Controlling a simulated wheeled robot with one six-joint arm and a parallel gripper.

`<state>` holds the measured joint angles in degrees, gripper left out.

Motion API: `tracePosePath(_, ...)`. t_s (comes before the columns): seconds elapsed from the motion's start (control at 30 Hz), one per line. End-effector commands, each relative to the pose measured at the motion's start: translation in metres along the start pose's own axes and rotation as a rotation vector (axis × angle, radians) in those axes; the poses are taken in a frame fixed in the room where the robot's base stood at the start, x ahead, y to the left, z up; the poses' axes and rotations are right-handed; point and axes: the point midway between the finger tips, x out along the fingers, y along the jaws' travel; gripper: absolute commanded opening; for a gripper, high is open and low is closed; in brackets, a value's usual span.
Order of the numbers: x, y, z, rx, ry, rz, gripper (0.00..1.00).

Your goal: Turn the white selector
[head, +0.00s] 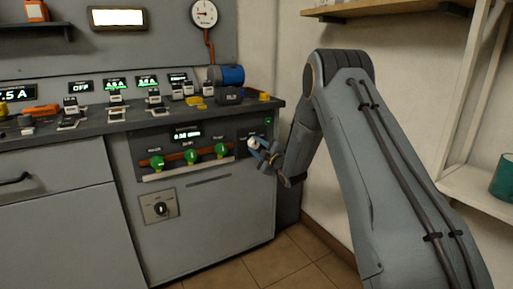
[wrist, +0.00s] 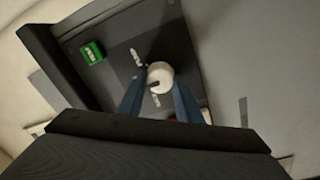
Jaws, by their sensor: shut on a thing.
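The white selector (wrist: 160,73) is a round white knob on a dark panel in the wrist view, with a dark mark on its face. My gripper (wrist: 159,95) is shut on it, with one blue finger on each side. In the head view the selector (head: 251,143) shows as a small white spot at the right end of the cabinet's front panel. My gripper (head: 262,153) reaches it from the right and partly hides it. White labels on the panel beside the knob are too small to read.
Green knobs (head: 190,155) sit left of the selector under a small display (head: 187,132). A black switch (head: 160,208) is lower on the cabinet. A green block (wrist: 92,52) is near the selector. The counter (head: 130,118) above holds several devices. The floor in front is clear.

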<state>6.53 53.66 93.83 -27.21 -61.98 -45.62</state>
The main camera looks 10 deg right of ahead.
Motion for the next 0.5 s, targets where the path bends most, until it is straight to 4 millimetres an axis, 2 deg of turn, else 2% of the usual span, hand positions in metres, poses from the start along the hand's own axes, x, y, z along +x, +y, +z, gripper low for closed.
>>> tracePosePath(0.5, -0.0005, -0.0022, 0.0020, -0.490, 0.013, -0.002, 0.10)
